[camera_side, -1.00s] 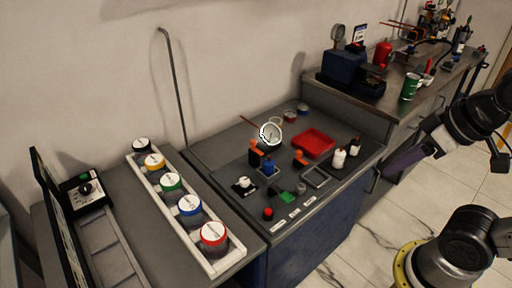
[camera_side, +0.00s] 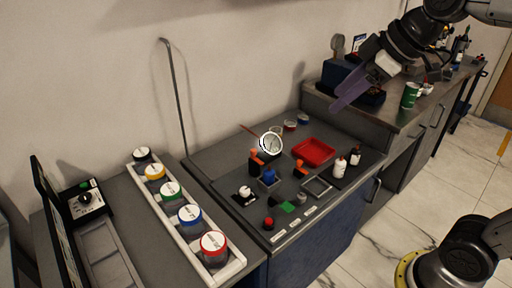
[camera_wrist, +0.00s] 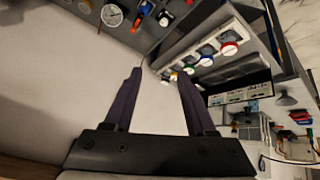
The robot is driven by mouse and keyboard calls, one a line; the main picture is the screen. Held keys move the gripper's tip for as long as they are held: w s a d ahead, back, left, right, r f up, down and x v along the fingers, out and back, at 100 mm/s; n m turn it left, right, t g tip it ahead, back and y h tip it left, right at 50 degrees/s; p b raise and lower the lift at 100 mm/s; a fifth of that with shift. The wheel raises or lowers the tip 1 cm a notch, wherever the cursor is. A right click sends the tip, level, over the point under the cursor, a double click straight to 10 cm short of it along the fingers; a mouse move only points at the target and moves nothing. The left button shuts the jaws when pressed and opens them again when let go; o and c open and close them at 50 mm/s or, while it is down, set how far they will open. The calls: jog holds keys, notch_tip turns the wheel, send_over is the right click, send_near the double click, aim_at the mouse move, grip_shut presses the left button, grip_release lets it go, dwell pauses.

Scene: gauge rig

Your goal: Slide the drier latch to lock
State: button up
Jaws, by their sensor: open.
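My gripper (camera_side: 346,97) is open and empty, high above the back of the grey bench and beside the blue box on the steel counter. Its two purple fingers are spread apart in the wrist view (camera_wrist: 159,74), with a pale wall behind them. The gauge rig stands on the grey bench, with a round white gauge (camera_side: 271,143), orange handles (camera_side: 255,157) and a blue part (camera_side: 269,174). The gauge also shows at the top of the wrist view (camera_wrist: 112,15). I cannot make out which small part is the drier latch, or its position.
A red tray (camera_side: 314,152), a grey open frame (camera_side: 317,186) and small bottles (camera_side: 340,167) stand on the bench. A white rack (camera_side: 229,266) of lidded jars is at left. A bent metal pole (camera_side: 176,100) rises behind. A green can (camera_side: 410,95) stands on the steel counter.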

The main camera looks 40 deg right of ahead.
jog(key=w+d+f+n, duration=0.1)
jog(key=w+n, duration=0.1)
jog(key=w, duration=1)
jog(key=m+g+y, duration=0.1)
jog(key=g, duration=0.2)
send_over(254, 150)
jog(key=s+d, duration=0.3)
jog(key=s, duration=0.1)
notch_tip(254, 150, down, 20)
jog(key=x, duration=1.2)
jog(key=shift+s, duration=0.15)
grip_shut()
